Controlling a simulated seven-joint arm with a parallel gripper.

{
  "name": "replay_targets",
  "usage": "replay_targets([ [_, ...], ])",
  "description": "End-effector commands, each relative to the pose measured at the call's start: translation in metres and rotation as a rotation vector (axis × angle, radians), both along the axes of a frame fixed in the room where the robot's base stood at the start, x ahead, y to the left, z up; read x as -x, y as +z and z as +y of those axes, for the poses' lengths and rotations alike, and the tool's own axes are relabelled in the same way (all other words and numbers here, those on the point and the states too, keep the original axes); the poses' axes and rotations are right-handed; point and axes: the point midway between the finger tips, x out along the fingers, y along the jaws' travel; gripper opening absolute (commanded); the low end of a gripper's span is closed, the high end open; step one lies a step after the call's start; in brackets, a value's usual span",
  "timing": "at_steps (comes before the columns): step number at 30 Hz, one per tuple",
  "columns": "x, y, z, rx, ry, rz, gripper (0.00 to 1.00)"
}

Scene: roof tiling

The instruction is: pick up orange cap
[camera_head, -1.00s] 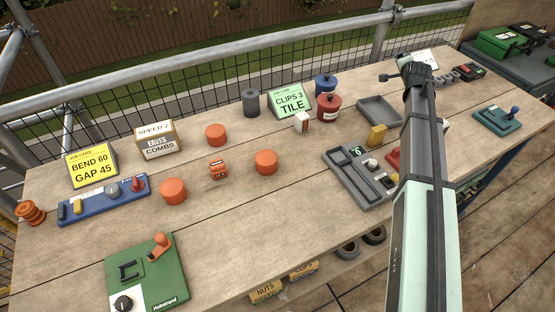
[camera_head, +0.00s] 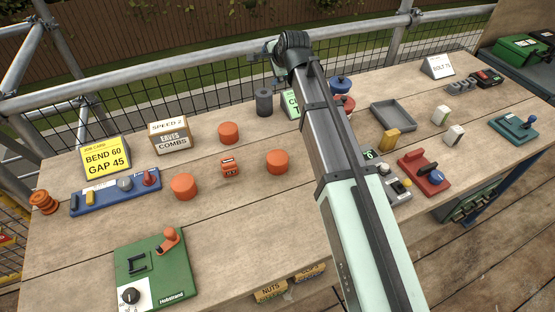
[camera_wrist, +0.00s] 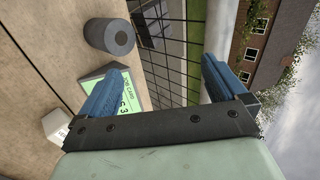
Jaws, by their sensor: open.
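Three round orange caps stand on the wooden bench in the head view: a back one (camera_head: 228,132), a right one (camera_head: 277,162) and a front-left one (camera_head: 184,186). The frames do not tell which is meant. My gripper shows in the wrist view (camera_wrist: 160,85) with its two blue fingers spread apart and nothing between them. It is raised near the back edge of the bench, to the right of the caps. No orange cap shows in the wrist view. In the head view my arm hides much of the gripper.
A small orange counter (camera_head: 230,168) sits among the caps. A dark grey cylinder (camera_head: 264,101) and a green job card (camera_wrist: 130,88) stand near my gripper. A metal rail with mesh runs behind the bench. A blue panel (camera_head: 115,192) and a green device (camera_head: 150,265) lie left and front.

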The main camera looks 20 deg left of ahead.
Motion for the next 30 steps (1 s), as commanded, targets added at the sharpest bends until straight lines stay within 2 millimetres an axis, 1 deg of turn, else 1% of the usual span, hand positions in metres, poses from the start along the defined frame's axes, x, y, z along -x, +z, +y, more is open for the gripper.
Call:
replay_targets([
  [1, 0.016, 0.002, 0.012, 0.001, 0.018, 0.016, 0.99],
  [3, 0.035, 0.003, 0.024, 0.009, 0.04, 0.042, 0.99],
  [5, 0.054, 0.002, 0.031, 0.033, 0.063, 0.071, 0.99],
  [6, 0.067, -0.001, 0.032, 0.059, 0.08, 0.093, 0.99],
  [7, 0.074, -0.004, 0.03, 0.081, 0.09, 0.108, 0.99],
  [11, 0.099, -0.016, 0.011, 0.192, 0.133, 0.167, 0.99],
  [14, 0.118, -0.025, -0.008, 0.288, 0.171, 0.217, 0.99],
  [18, 0.151, -0.035, -0.042, 0.438, 0.231, 0.305, 0.99],
  [22, 0.18, -0.041, -0.072, 0.563, 0.283, 0.391, 0.99],
  [24, 0.191, -0.042, -0.083, 0.611, 0.304, 0.427, 0.99],
  [27, 0.202, -0.042, -0.095, 0.655, 0.324, 0.461, 0.99],
  [30, 0.206, -0.044, -0.1, 0.676, 0.332, 0.479, 0.99],
])
